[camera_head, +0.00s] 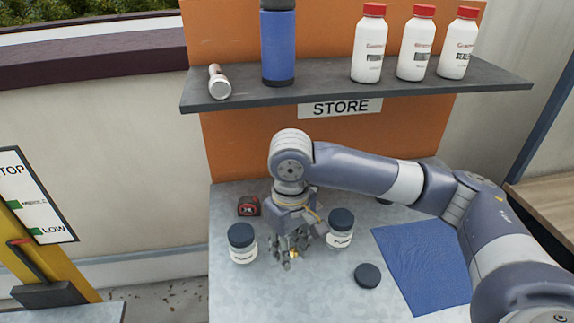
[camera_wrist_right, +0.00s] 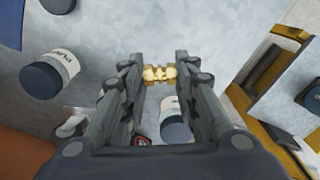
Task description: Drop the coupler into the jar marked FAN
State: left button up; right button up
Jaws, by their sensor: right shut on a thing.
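My right gripper (camera_head: 292,256) points down over the bench and is shut on the brass coupler (camera_wrist_right: 160,74), which sits between its fingertips. The coupler also shows as a small gold spot in the head view (camera_head: 294,253). A white jar with a dark top (camera_head: 242,245) stands just left of the gripper; its label is unreadable. Another such jar (camera_head: 340,230) stands to the right. In the wrist view, the jar at the left (camera_wrist_right: 62,66) has a label that seems to read PUMP. The other jar (camera_wrist_right: 175,130) shows partly between the fingers. I cannot read FAN anywhere.
A dark round disc (camera_head: 367,275) lies on the metal bench (camera_head: 240,300), beside a blue cloth (camera_head: 425,262). A red and black tape measure (camera_head: 249,206) sits behind the left jar. The STORE shelf (camera_head: 340,90) with bottles overhangs the back.

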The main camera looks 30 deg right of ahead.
jog(key=w+d+r+n+p, duration=0.3)
jog(key=w+d+n+p, duration=0.15)
jog(key=w+p, duration=0.2)
jog(key=w+d+r+n+p, duration=0.35)
jog(key=w+n+p, duration=0.2)
jog(key=w, duration=0.25)
notch_tip(320, 180, down, 7)
jog(key=b, duration=0.3)
jog(key=shift+d, duration=0.2)
jog(key=shift+s+r, duration=0.1)
jog(key=shift+r, duration=0.05)
